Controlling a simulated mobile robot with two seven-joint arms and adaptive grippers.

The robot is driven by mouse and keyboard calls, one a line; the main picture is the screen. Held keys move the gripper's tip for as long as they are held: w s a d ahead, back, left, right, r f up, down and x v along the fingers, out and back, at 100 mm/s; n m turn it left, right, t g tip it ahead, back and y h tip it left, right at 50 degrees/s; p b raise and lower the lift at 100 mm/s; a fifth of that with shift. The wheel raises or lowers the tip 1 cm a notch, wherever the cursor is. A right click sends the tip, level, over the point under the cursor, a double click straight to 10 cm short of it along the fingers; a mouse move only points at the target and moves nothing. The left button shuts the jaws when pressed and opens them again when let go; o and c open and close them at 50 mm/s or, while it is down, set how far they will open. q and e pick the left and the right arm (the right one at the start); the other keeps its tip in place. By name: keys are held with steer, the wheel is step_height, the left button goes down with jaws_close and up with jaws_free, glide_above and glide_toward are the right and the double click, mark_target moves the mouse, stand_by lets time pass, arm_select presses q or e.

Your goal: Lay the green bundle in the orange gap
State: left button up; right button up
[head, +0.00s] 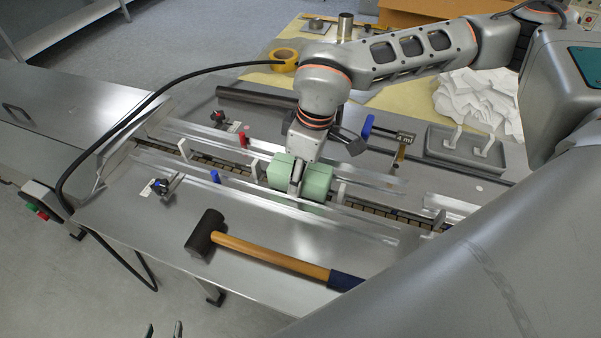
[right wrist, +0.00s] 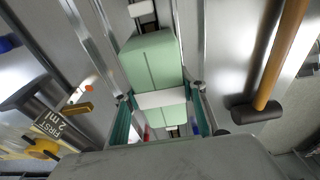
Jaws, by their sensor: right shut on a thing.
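The green bundle (head: 316,182) is a pale green block with a white band around its middle, which shows in the right wrist view (right wrist: 150,62). It sits at the conveyor channel between the metal guide rails, with white upright lugs (head: 340,191) near its ends. My right gripper (head: 297,187) points down over it and is shut on its middle, a finger on each side. I cannot tell whether the bundle touches the channel floor. My left gripper (head: 164,330) shows only as two separated fingertips at the bottom edge, empty. I cannot make out an orange gap.
A mallet (head: 275,258) lies in front of the front rail (head: 240,196). A grey tray (head: 465,150) with white parts, crumpled white paper (head: 480,100) and yellow tape (head: 284,58) lie behind. Red and blue clamps stand along the rails. A black cable arches at left.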

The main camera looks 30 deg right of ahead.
steer(key=o, duration=1.1)
steer(key=shift+f, duration=0.1)
steer(key=shift+o, duration=0.2)
steer(key=r, duration=0.7)
steer(key=s+r, duration=0.1)
steer(key=r, duration=0.2)
steer(key=shift+d+r, duration=0.2)
steer(key=shift+d, duration=0.2)
steer(key=shift+s+d+r, duration=0.15)
steer(key=shift+r, duration=0.6)
